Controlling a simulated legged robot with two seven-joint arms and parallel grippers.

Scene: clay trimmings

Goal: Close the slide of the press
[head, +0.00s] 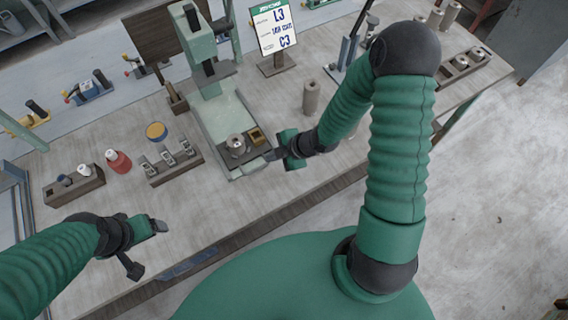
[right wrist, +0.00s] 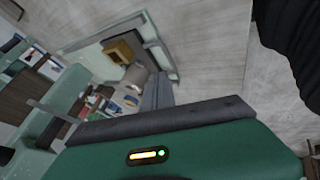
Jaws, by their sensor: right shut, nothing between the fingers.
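The green press (head: 205,60) stands at the middle of the bench, with its pale green bed (head: 224,112) running toward me. The dark slide (head: 232,160) sits at the near end of the bed, out from under the press head. It carries a round metal piece (head: 236,145) and a brass-coloured block (head: 257,136). My right gripper (head: 271,155) is shut and empty at the slide's near right side; I cannot tell whether it touches. In the right wrist view, its fingers (right wrist: 157,92) point toward the block (right wrist: 118,50). My left gripper (head: 160,226) hangs near the front edge, away from the press; its opening is unclear.
A sign (head: 274,27) stands behind, right of the press. A grey-brown cylinder (head: 311,97) stands to the right, with clear bench around it.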

